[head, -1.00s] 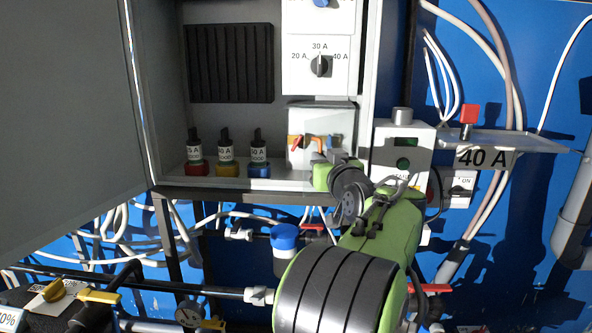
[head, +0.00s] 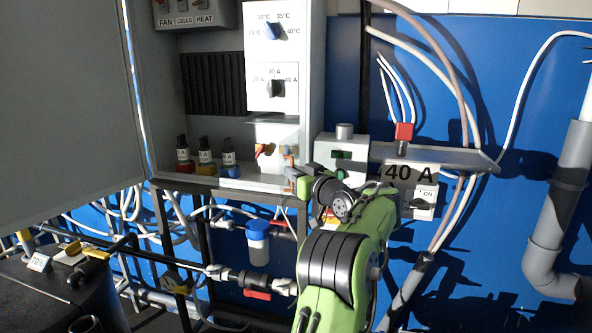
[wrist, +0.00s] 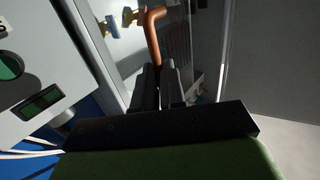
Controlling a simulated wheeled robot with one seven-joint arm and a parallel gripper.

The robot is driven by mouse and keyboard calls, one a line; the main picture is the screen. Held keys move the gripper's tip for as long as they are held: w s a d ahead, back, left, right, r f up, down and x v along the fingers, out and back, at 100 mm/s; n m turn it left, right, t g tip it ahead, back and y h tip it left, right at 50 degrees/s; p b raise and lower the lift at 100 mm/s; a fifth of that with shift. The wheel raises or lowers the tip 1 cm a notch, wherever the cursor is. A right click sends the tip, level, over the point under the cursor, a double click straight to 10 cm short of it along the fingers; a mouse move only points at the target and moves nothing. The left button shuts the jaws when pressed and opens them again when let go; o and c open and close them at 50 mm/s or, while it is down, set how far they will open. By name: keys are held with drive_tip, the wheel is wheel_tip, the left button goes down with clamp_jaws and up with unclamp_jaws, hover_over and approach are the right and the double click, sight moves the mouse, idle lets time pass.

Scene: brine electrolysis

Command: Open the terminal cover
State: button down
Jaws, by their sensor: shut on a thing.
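The white terminal box (head: 268,158) sits at the lower right inside the open grey cabinet. A pale, see-through panel (head: 272,121), seemingly its cover, juts out along the box's top edge; its exact angle is hard to tell. Red and blue terminals show in the box. My gripper (head: 294,173) is at the box's lower right front. In the wrist view its dark fingers (wrist: 164,84) are shut on the lower end of a bent copper-orange bar (wrist: 153,36). The bar's gripped end is hidden between the fingers. The terminals (wrist: 112,26) are ahead, beyond the fingers.
Several labelled plugs in coloured sockets (head: 204,160) stand left of the box. A dial panel (head: 272,87) is above it. A grey device with a green window (head: 341,152) stands close on the right, beside a shelf (head: 440,155). The large grey door (head: 65,110) hangs open at left.

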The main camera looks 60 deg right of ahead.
drive_tip(key=shift+s+d+r, duration=0.15)
drive_tip(key=shift+d+r, duration=0.1)
drive_tip(key=c, duration=1.5)
unclamp_jaws()
drive_tip(key=shift+d, duration=0.1)
drive_tip(key=o, duration=0.3)
drive_tip(key=shift+d+f, duration=0.25)
drive_tip(key=shift+d, duration=0.05)
drive_tip(key=shift+a, duration=0.1)
drive_tip(key=b+v, duration=0.3)
drive_tip(key=v, duration=1.2)
drive_tip(key=shift+s+a+b, duration=0.2)
drive_tip(key=shift+s+b, duration=0.05)
drive_tip(key=shift+b, duration=0.05)
